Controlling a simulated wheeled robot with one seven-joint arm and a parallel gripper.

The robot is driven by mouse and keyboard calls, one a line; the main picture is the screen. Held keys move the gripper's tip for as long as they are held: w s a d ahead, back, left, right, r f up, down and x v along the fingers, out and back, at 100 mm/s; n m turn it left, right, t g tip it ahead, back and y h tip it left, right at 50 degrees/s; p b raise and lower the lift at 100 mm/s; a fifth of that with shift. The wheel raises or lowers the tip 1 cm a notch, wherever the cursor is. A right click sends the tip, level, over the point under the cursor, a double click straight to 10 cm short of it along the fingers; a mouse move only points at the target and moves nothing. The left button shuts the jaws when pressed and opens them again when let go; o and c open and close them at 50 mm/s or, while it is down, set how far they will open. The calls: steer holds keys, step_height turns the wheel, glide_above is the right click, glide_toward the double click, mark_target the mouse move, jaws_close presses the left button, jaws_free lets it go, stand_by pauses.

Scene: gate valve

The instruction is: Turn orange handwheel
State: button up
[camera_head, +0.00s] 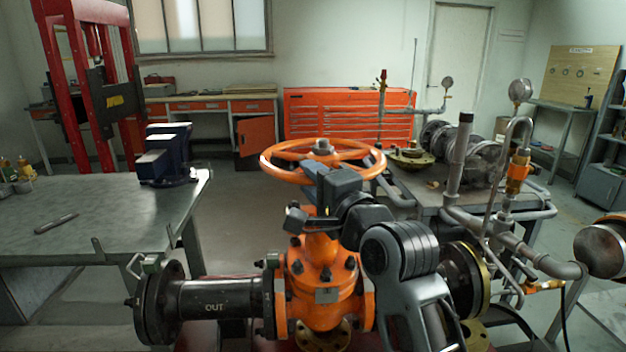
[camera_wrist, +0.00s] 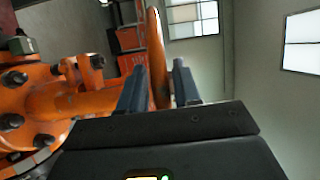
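The orange handwheel (camera_head: 284,170) sits level on top of the orange gate valve (camera_head: 322,285), above its bonnet. My gripper (camera_head: 313,172) reaches from the front right to the near side of the wheel, and its dark body hides part of the near rim. In the wrist view, the handwheel rim (camera_wrist: 158,60) runs between the two fingers of my gripper (camera_wrist: 160,84). The fingers are apart, with a narrow gap seeming to show on each side of the rim. The valve body (camera_wrist: 70,105) fills the left of that view.
A flanged pipe marked OUT (camera_head: 214,298) runs left from the valve. A metal workbench (camera_head: 90,225) with a blue vise (camera_head: 167,155) stands at the left. Pipes with a gauge (camera_head: 520,90) rise at the right. Open floor lies behind the valve.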

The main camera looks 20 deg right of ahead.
jaws_close()
steer(key=shift+d, duration=0.15)
stand_by(0.4)
